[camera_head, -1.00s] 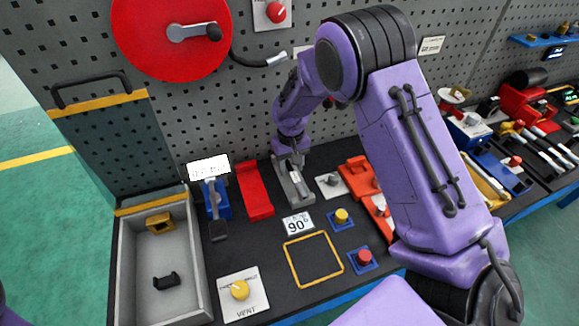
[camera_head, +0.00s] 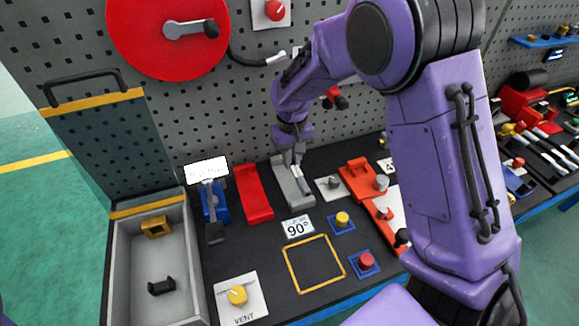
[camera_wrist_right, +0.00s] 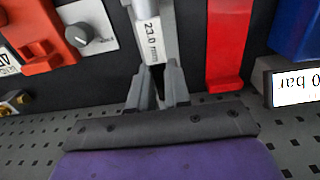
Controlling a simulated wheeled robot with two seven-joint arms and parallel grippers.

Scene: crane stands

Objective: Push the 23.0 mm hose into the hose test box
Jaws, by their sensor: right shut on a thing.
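My right gripper (camera_head: 296,162) reaches down at this stand. In the wrist view the fingers of my right gripper (camera_wrist_right: 157,84) are shut on the hose, near the label. The fingers hide the gripped part. A grey open box (camera_head: 127,250) with a raised lid (camera_head: 114,155) stands at the left; it looks like the hose test box. A brown-yellow holder (camera_head: 156,227) and a black clip (camera_head: 162,285) are inside it. My left gripper is out of view.
A red block (camera_head: 253,193) and a blue stand (camera_head: 214,203) with a white display (camera_head: 207,168) lie between the hose and the box. A "VENT" knob panel (camera_head: 240,297) and a yellow square outline (camera_head: 314,263) are in front. A red reel (camera_head: 168,35) hangs behind.

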